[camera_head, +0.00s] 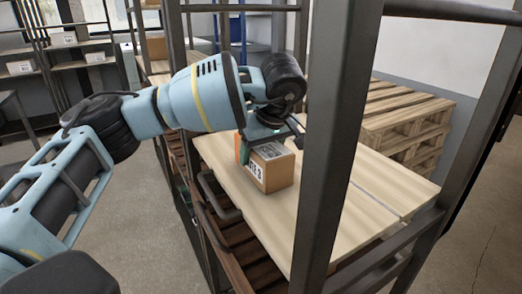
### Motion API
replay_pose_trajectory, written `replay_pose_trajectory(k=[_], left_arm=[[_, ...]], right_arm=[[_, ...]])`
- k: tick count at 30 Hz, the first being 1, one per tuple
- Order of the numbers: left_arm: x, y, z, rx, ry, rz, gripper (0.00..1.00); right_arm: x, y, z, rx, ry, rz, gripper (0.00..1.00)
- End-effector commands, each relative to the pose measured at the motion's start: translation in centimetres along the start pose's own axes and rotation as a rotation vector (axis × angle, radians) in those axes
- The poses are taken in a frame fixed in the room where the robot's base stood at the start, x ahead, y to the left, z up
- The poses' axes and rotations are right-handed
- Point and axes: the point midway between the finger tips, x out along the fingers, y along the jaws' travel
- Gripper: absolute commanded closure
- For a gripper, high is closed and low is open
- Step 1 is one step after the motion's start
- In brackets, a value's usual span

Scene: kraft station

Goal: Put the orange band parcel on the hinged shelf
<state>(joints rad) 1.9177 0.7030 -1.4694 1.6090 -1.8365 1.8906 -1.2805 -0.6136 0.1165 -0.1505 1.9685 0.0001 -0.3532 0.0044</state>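A brown cardboard parcel (279,176) with a white printed label on top and dark print on its front side rests on the pale wooden shelf board (377,182). A dark handle (217,196) sits at the board's left edge. My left gripper (269,145) reaches down from above onto the parcel. A teal finger-like part lies at the parcel's left side. Whether the fingers press on the box is hidden by the wrist. My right gripper is out of the picture.
A dark metal post (334,140) stands close in front of the board, right of the parcel. The board is bare to the right and front. Slatted wood (248,262) lies below. Stacked pallets (408,118) stand behind. Shelves with small boxes (62,38) are at the back left.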

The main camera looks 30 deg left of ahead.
Motion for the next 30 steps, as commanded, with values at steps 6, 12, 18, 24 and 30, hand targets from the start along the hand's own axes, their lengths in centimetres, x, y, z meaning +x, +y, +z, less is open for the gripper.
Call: replay_pose_trajectory(k=[6,12,18,24,30], left_arm=[[0.2,0.0,0.1,0.000,0.000,0.000,0.24],[0.2,0.0,0.1,0.000,0.000,0.000,0.13],[0.1,0.0,0.0,0.000,0.000,0.001,0.13],[-2.0,0.1,0.0,0.000,0.001,0.004,0.13],[-6.1,0.1,0.0,0.002,0.001,0.004,0.13]], right_arm=[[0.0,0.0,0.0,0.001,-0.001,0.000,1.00],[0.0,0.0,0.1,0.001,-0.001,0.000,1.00],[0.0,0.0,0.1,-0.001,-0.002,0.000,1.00],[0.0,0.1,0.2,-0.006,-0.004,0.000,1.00],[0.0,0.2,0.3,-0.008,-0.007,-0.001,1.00]])
